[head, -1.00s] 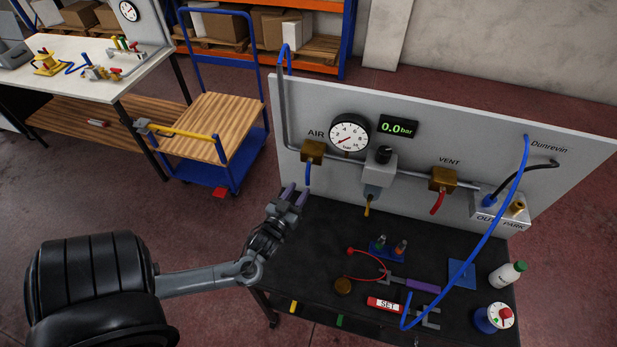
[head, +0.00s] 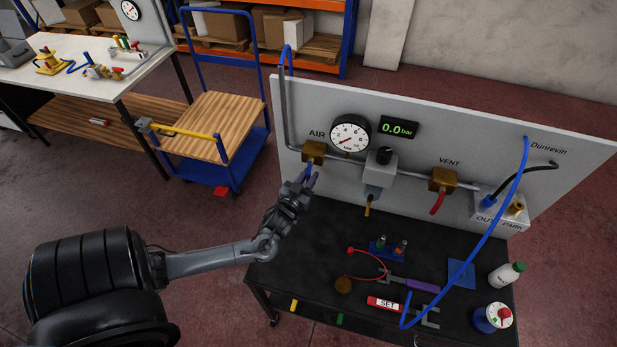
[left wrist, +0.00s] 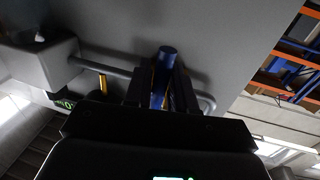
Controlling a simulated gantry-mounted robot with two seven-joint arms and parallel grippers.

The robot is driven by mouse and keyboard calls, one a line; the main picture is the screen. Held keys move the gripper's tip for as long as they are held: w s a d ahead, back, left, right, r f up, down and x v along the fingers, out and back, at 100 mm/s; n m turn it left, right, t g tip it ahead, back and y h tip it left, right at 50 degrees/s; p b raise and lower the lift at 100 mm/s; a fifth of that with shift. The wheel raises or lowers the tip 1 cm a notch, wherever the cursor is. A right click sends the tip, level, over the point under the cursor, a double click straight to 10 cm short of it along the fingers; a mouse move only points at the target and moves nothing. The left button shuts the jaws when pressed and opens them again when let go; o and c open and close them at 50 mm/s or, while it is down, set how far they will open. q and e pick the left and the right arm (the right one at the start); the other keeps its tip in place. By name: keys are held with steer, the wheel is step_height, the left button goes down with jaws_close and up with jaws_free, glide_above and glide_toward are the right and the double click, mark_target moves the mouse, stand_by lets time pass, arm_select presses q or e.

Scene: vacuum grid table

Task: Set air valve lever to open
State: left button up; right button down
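The air valve is a brass block (head: 314,151) under the word AIR on the upright panel. Its blue lever points down and is mostly hidden behind my left gripper (head: 309,176) in the head view. In the left wrist view the blue lever (left wrist: 165,68) lies between the two dark fingers of my left gripper (left wrist: 161,92). The fingers stand apart on either side of it, with narrow gaps showing. The gauge (head: 349,133) is beside the valve, and the green display (head: 397,128) reads 0.0 bar. My right gripper is not in view.
A grey pipe runs to the regulator (head: 380,168) and the VENT valve with its red lever (head: 437,202). A blue hose (head: 490,228) hangs over the right side. Tools, a SET tag (head: 385,304) and a bottle (head: 505,275) lie or stand on the black table (head: 320,235).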

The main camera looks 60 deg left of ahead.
arm_select(q)
jaws_close()
steer(key=shift+d+n, duration=0.1)
steer(key=shift+n, duration=0.2)
steer(key=n, duration=0.2)
steer(key=w+d+n+b, duration=0.1)
steer(key=n, duration=0.1)
steer(key=w+d+n+y+b, duration=0.1)
steer(key=n, duration=0.1)
steer(key=shift+r+n+t, duration=0.3)
steer(key=shift+r+t, duration=0.1)
stand_by(0.4)
steer(key=shift+o, duration=1.8)
jaws_free()
